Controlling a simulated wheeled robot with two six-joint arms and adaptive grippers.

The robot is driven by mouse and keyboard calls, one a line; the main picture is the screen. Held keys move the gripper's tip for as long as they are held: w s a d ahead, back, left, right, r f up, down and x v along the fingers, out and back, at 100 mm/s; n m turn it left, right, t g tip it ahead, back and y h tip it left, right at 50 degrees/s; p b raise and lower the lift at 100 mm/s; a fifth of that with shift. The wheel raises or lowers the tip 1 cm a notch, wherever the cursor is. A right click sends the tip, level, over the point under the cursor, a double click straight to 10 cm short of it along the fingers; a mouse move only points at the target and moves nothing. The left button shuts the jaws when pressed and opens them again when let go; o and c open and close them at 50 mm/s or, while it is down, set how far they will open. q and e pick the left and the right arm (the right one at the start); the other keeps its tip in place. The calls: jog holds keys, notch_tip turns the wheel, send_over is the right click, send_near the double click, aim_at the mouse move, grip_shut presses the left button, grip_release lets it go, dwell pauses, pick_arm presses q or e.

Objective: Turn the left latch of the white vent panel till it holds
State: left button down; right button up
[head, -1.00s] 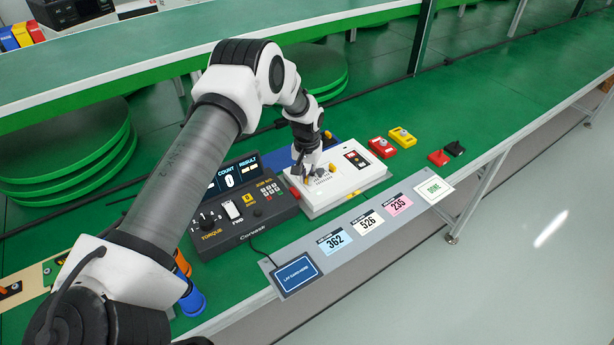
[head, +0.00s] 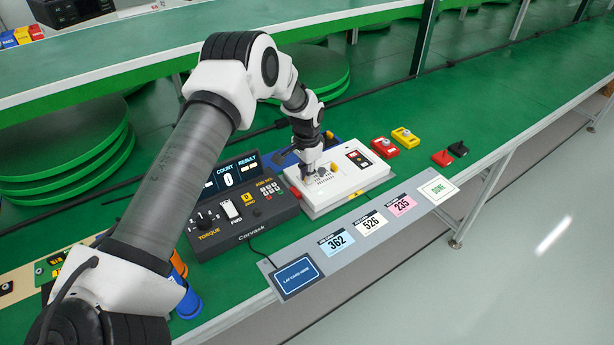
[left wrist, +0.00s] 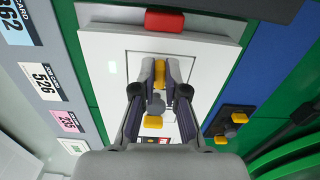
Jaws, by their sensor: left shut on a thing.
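The white vent panel (head: 358,182) lies flat on the green bench, and its white face also fills the left wrist view (left wrist: 112,75). My left gripper (head: 308,176) points down over its left part. In the left wrist view my left gripper (left wrist: 160,70) is shut on the yellow left latch (left wrist: 159,76), with a finger on each side. The fingers hide part of the latch, so its exact angle is hard to tell. A second yellow latch (left wrist: 153,121) shows between the gripper's lower links, apart from the fingertips. My right gripper is out of view.
A dark torque console (head: 235,222) stands close to the left of the panel. A red box (head: 384,147) and a yellow box (head: 405,138) sit to its right. A grey strip with number cards (head: 338,242) runs along the bench front.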

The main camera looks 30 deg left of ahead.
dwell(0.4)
pick_arm(q)
jog(key=c, duration=1.2)
grip_release()
notch_tip(320, 180, up, 12)
